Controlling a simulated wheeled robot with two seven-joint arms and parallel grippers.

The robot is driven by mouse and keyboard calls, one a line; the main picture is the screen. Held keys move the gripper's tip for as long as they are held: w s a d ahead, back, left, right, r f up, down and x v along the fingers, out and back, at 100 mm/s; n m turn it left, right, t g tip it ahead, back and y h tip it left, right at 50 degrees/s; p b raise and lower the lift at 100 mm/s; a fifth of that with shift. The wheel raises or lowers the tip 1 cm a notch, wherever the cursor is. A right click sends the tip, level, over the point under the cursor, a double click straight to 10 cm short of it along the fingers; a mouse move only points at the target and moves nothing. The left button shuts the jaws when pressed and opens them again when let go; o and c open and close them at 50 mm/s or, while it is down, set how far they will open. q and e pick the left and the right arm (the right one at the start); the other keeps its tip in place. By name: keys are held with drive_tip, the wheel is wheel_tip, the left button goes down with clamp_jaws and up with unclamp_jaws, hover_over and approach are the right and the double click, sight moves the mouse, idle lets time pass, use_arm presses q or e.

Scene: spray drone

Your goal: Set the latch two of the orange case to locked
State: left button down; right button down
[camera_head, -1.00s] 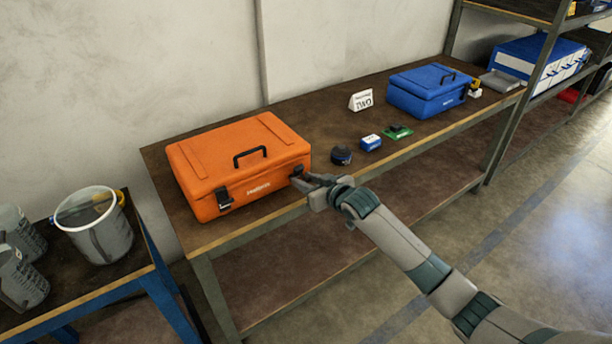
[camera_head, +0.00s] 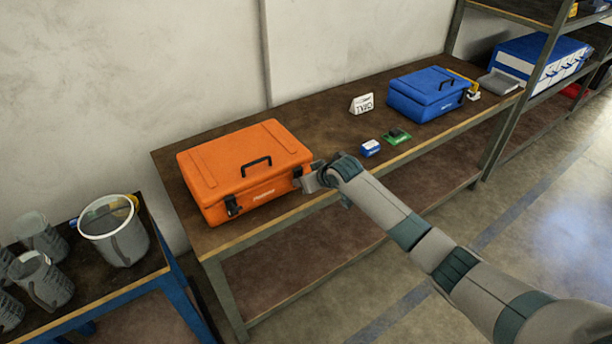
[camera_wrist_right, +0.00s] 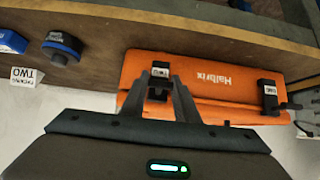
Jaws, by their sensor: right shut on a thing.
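The orange case (camera_head: 245,165) sits closed on the workbench in the head view, its handle folded on the lid. My right gripper (camera_head: 308,180) is at the right end of its front face and mostly covers latch two there. In the right wrist view the case (camera_wrist_right: 215,65) appears upside down. My right gripper's fingers (camera_wrist_right: 162,84) are on both sides of latch two (camera_wrist_right: 158,92), a black latch under a white "TWO" label, and are shut on it. The other black latch (camera_wrist_right: 269,98) is free; it also shows in the head view (camera_head: 233,206). My left gripper is not in view.
A blue case (camera_head: 425,95), a white sign (camera_head: 361,103), a small blue box (camera_head: 370,148) and a green board (camera_head: 397,137) stand farther right. A dark round object (camera_wrist_right: 62,47) is beside the case. A lower table with a bucket (camera_head: 115,235) is at left.

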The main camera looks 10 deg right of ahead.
drive_tip(key=shift+w+a+r+g+p, duration=0.15)
drive_tip(key=shift+w+r+g+p, duration=0.2)
drive_tip(key=shift+g+p, duration=0.25)
drive_tip(key=c, duration=1.4)
unclamp_jaws()
drive_tip(key=shift+f, duration=0.1)
drive_tip(key=shift+o, duration=0.2)
drive_tip(key=shift+s, duration=0.1)
drive_tip(key=b+v, duration=0.3)
drive_tip(key=v, duration=1.4)
drive_tip(key=shift+a, duration=0.2)
drive_tip(key=shift+s, duration=0.15)
